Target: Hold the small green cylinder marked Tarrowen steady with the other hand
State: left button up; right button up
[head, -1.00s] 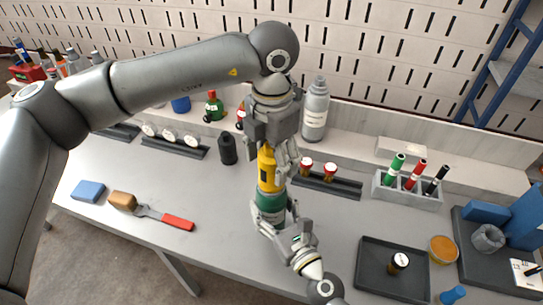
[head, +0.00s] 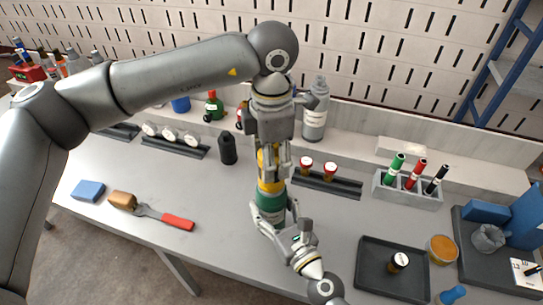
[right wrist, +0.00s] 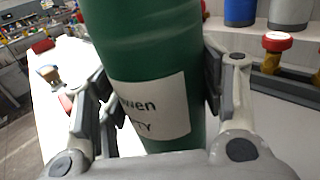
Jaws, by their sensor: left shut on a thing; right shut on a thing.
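The small green cylinder (head: 270,201) stands upright over the middle of the table, with a yellow cap (head: 270,186) on top. My right gripper (head: 274,214) is shut around its green body from the front. In the right wrist view, the green cylinder (right wrist: 145,50) fills the space between the fingers. Its white label (right wrist: 152,110) shows "wen" and "TY"; the rest is cut off. My left gripper (head: 273,170) comes from above and is shut on the yellow cap, hiding part of it. The cylinder's base is hidden behind my right gripper.
A black bottle (head: 227,149) is left of my grippers. A red-handled brush (head: 178,222) and blue block (head: 88,191) lie at left.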

pick_arm(q)
jog(key=o, duration=1.4)
jog(key=shift+o, duration=0.2)
notch_tip(320, 180, up, 12)
pick_arm(e)
jog(key=o, duration=1.2)
